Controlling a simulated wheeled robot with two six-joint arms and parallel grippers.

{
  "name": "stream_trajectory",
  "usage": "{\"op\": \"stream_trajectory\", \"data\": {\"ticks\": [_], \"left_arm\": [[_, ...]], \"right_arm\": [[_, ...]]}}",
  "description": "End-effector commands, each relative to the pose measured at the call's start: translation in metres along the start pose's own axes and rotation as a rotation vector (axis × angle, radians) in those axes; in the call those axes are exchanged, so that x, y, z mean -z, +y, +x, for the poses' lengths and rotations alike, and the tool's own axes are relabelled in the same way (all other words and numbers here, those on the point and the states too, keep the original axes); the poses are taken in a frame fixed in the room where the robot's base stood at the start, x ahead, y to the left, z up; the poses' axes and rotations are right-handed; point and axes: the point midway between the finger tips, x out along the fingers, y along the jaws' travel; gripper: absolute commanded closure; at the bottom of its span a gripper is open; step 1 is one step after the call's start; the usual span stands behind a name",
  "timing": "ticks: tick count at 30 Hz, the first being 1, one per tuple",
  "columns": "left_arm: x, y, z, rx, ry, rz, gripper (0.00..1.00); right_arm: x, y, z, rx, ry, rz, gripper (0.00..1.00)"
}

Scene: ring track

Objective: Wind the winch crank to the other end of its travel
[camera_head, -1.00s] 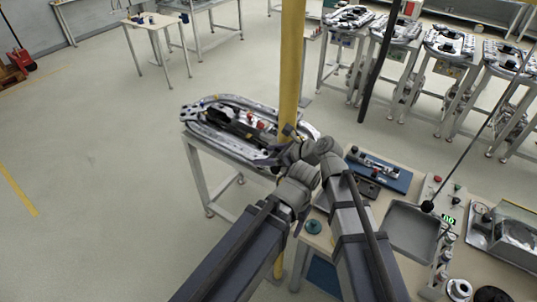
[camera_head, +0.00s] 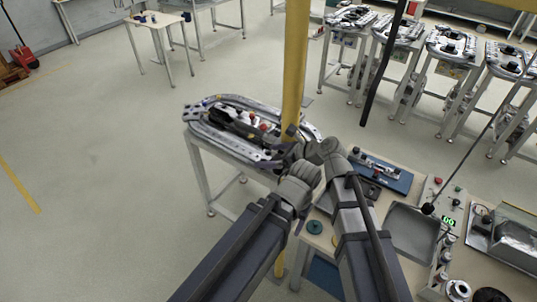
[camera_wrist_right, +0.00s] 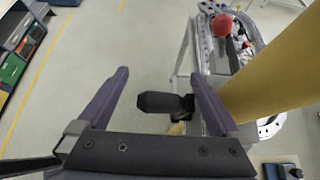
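The crank's black handle (camera_wrist_right: 165,102) shows in the right wrist view, between my right gripper's two purple fingers and a little beyond them. My right gripper (camera_wrist_right: 160,90) is open, with clear space between the handle and the left finger; the handle's inner end is near or behind the right finger, and I cannot tell if they touch. In the head view my right gripper (camera_head: 280,147) is beside the yellow post (camera_head: 296,60); the crank cannot be made out there. My left arm reaches in beside the right one, and its fingers cannot be made out clearly.
An oval track table (camera_head: 200,125) stands behind the post. A workbench (camera_head: 345,215) at right holds a blue tray (camera_head: 400,180), a grey bin (camera_head: 412,232) and a control panel (camera_head: 445,195). Several track tables line the back right. The floor at left is clear.

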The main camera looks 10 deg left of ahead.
Motion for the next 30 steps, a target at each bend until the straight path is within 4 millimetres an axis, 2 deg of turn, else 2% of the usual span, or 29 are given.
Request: {"op": "stream_trajectory", "data": {"ticks": [3,30], "left_arm": [[-0.001,-0.001,-0.010,0.000,-0.001,0.001,0.39],[-0.004,-0.005,-0.060,-0.002,-0.002,-0.015,0.39]], "right_arm": [[-0.006,0.001,-0.010,-0.001,-0.001,0.001,0.03],[-0.030,0.000,-0.064,0.003,0.000,0.001,0.03]]}}
